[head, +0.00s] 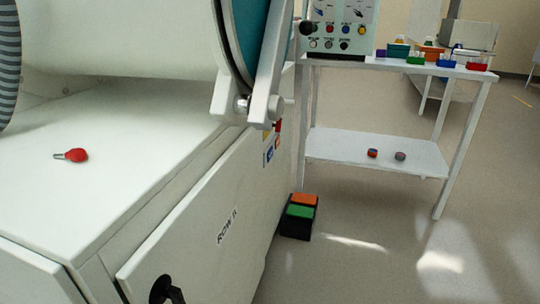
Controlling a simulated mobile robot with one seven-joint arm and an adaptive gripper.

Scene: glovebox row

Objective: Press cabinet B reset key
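A light control panel (340,27) with rows of small coloured buttons stands at the top centre, cut off by the frame's upper edge. Its labels are too small to read, and I cannot tell which button is a reset key or whether the panel belongs to cabinet B. My gripper is not in view.
A red-bulbed item (71,155) lies on the cabinet's top. A box with orange and green pads (299,215) sits on the floor by the cabinet. A white two-level table (400,155) carries small coloured containers (446,61). The floor at right is clear.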

